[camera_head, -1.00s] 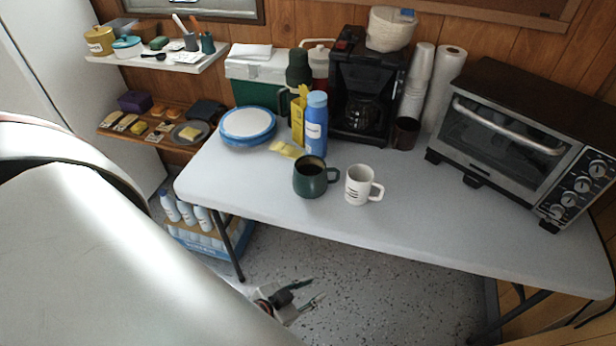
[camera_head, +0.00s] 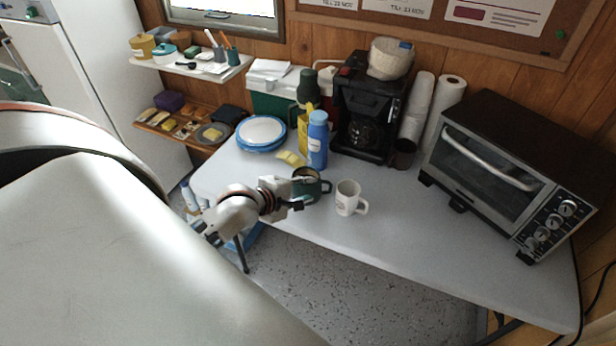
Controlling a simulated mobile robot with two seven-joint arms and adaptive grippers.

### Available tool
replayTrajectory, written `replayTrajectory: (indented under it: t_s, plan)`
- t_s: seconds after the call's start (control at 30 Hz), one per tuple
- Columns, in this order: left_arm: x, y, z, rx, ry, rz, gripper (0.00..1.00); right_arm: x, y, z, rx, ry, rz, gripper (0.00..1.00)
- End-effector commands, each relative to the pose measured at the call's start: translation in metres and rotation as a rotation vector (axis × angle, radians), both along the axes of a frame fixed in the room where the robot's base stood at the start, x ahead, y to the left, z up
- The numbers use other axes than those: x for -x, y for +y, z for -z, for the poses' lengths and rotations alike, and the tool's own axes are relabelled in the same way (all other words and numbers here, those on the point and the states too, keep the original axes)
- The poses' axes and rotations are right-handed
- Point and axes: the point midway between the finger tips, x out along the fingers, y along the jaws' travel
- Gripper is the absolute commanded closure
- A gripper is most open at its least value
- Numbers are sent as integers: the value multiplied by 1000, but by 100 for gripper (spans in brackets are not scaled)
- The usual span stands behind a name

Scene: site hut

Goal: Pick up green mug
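The dark green mug (camera_head: 313,191) stands upright on the white table, with its handle to the right and a dark inside. My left gripper (camera_head: 299,193) has come in from the left at the table's front edge. Its fingers are spread at the mug's left side and cover part of it. I cannot tell whether they touch the mug. My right gripper is not in view.
A white mug (camera_head: 346,198) stands close to the right of the green mug. A blue bottle (camera_head: 317,140), a yellow box, blue-rimmed plates (camera_head: 261,132) and a coffee maker (camera_head: 368,110) stand behind. A toaster oven (camera_head: 490,165) fills the right. The front middle of the table (camera_head: 400,235) is clear.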

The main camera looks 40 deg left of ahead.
Motion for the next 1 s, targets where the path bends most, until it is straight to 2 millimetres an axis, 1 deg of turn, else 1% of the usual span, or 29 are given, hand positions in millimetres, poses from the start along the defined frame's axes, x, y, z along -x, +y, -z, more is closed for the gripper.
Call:
replayTrajectory:
  t_s: [0.1, 0.37, 0.53, 0.63, 0.77, 0.97, 1.0]
  plan:
    - [-8, 1, 2, 37, -5, -20, 71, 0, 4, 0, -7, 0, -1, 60]
    - [-31, -1, 13, 37, -5, -19, 71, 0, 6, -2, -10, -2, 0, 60]
    - [-55, -5, 21, 36, -7, -19, 71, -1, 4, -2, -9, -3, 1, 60]
    - [-65, -6, 28, 34, -5, -19, 71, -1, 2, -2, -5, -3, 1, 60]
    - [-71, -6, 33, 36, -4, -18, 71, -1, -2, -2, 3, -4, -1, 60]
    - [-72, -6, 33, 36, -5, -19, 71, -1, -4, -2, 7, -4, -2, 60]
    - [-72, -6, 33, 36, -5, -19, 74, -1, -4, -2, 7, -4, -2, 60]
